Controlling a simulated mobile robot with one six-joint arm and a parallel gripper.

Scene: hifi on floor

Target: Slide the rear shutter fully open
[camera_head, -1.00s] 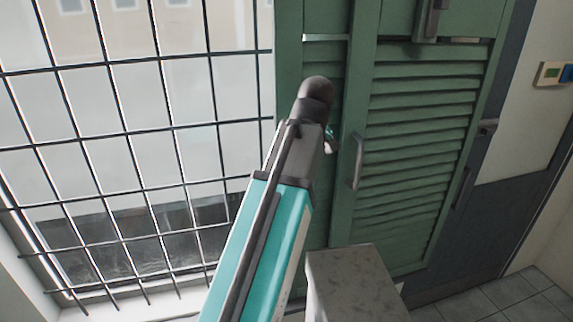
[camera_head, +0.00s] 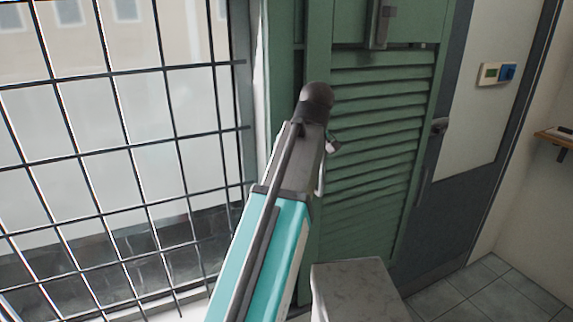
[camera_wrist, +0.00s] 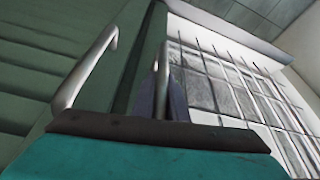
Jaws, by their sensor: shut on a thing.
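The green front shutter (camera_head: 375,150) has louvres and fills the middle of the head view. Its silver bar handle (camera_wrist: 88,68) stands out at left in the wrist view. The rear shutter (camera_head: 283,60) seems to be the narrow green strip left of the front one, by the window; my arm hides most of it. A second thin upright handle (camera_wrist: 163,80) is near the middle of the wrist view. My gripper (camera_wrist: 162,106) appears shut on this handle, its fingers partly hidden by my teal wrist. The arm blocks the grip in the head view.
A barred window (camera_head: 120,150) stands at left. A grey stone-topped block (camera_head: 355,290) is low in front of the shutters. A grey door (camera_head: 470,150) and a wall panel (camera_head: 495,74) are at right. The tiled floor (camera_head: 500,300) is clear at lower right.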

